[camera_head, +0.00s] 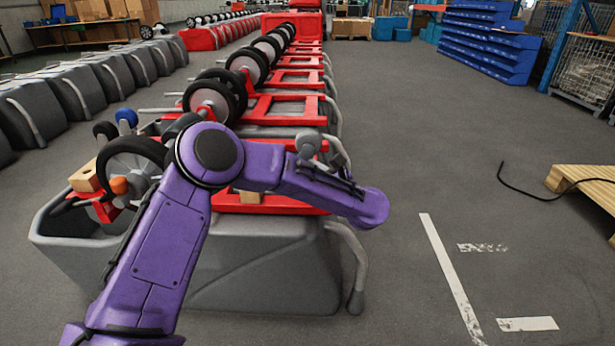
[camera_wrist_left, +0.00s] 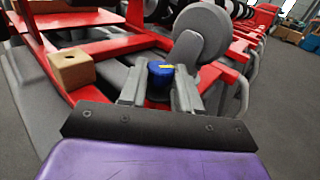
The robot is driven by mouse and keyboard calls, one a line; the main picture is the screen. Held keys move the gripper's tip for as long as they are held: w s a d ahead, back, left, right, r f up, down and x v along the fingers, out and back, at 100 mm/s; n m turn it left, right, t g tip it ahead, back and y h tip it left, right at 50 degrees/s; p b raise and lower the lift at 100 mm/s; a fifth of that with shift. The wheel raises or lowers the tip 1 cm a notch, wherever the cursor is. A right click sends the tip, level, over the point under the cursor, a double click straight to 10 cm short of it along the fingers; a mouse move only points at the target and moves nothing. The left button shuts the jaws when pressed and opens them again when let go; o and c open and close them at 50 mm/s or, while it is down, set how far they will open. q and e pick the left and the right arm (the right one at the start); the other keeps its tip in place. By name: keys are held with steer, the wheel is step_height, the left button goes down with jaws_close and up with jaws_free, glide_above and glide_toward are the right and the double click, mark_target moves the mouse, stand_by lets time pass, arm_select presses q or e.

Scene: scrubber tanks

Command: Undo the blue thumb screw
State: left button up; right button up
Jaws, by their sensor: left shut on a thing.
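The blue thumb screw (camera_wrist_left: 158,86) shows in the left wrist view, a short blue cap with a yellow mark on top. My left gripper (camera_wrist_left: 160,92) has its two grey fingers on either side of it and is shut on it. The screw sits by a red frame (camera_wrist_left: 118,46), in front of a grey wheel (camera_wrist_left: 202,34). In the head view my purple left arm covers the screw and the gripper; the grey wheel (camera_head: 307,144) shows just behind the arm. Whether the screw is still threaded in cannot be seen. My right gripper is in neither view.
The nearest grey tank (camera_head: 265,265) carries the red frame, a wooden block (camera_head: 250,197), another wooden block (camera_head: 84,177), an orange knob (camera_head: 119,185) and a blue ball knob (camera_head: 127,117). More tanks stand in a row behind. The floor on the right is open, with a pallet (camera_head: 590,182) and a black cable.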

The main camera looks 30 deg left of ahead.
arm_select(q)
steer(key=n+g, duration=0.1)
steer(key=g, duration=0.1)
steer(key=n+g+y, duration=0.1)
steer(key=g, duration=0.1)
steer(key=shift+w+d+f+n+b, duration=0.15)
steer(key=shift+w+n+b, duration=0.15)
steer(key=shift+w+n+g, duration=0.2)
steer(key=shift+n+g, duration=0.7)
steer(key=shift+g, duration=0.55)
steer(key=shift+w+n+g, duration=0.15)
steer(key=shift+n+g, duration=0.75)
steer(key=shift+g, duration=0.55)
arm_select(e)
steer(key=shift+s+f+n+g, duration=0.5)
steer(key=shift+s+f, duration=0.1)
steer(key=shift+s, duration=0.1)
arm_select(q)
steer(key=shift+g+h, duration=0.3)
steer(key=o, duration=1.1)
steer(key=shift+c, duration=0.2)
steer(key=shift+a, duration=0.2)
